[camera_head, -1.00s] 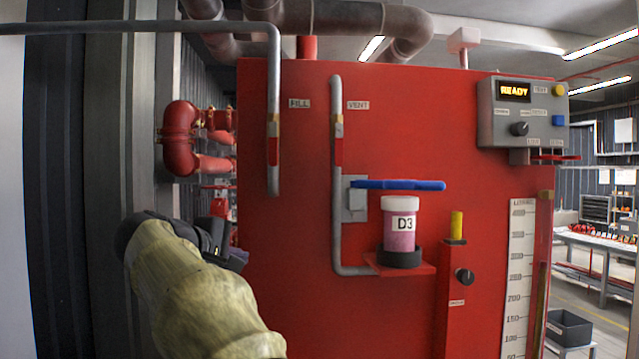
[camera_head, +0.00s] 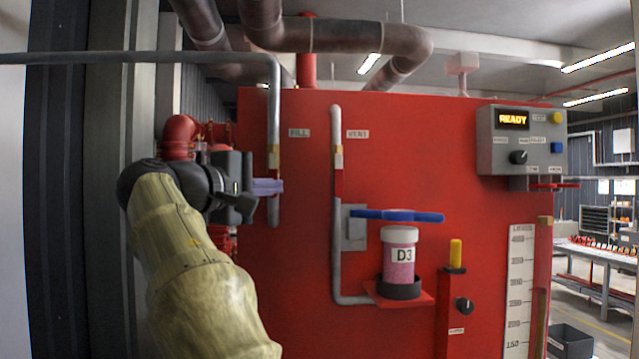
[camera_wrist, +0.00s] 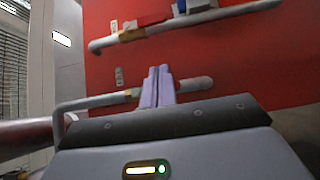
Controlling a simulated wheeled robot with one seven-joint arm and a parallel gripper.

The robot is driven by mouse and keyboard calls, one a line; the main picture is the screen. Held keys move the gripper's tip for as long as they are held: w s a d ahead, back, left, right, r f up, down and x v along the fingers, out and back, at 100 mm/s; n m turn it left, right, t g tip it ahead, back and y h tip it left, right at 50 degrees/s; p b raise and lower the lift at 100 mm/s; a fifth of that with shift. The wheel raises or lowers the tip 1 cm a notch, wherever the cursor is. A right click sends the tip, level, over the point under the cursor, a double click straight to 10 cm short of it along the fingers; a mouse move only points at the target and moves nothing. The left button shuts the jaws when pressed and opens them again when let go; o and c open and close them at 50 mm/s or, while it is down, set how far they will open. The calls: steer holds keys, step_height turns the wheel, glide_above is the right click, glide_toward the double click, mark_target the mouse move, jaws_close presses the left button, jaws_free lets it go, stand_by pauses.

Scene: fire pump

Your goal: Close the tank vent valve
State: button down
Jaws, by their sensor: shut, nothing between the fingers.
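The pipe labelled VENT (camera_head: 335,250) runs down the red tank front. It carries a brass fitting (camera_head: 338,158) with a red piece (camera_head: 338,182) lying along the pipe below it. In the wrist view this brass fitting (camera_wrist: 131,34) and red piece (camera_wrist: 153,18) show on the upper pipe. My gripper (camera_head: 280,187) is at the left, its pale purple fingers shut together and empty, pointing right. In the head view they overlap the lower FILL pipe, left of the VENT pipe. In the wrist view the fingertips (camera_wrist: 159,70) stand between both pipes; contact cannot be told.
A blue lever (camera_head: 398,215) on a grey box sits right of the VENT pipe, above a pink jar marked D3 (camera_head: 400,262). The FILL pipe (camera_head: 274,110) stands left of it. A control box (camera_head: 520,140) reading READY is at upper right. Red piping (camera_head: 178,137) lies behind my arm.

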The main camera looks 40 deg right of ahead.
mark_target(339, 176)
steer(key=s+p+x, duration=0.2)
steer(key=p+x, duration=0.3)
steer(key=x, duration=0.5)
steer(key=shift+s+d, duration=0.2)
steer(key=shift+d, duration=0.45)
steer(key=shift+f+b, duration=0.2)
steer(key=shift+b, duration=0.3)
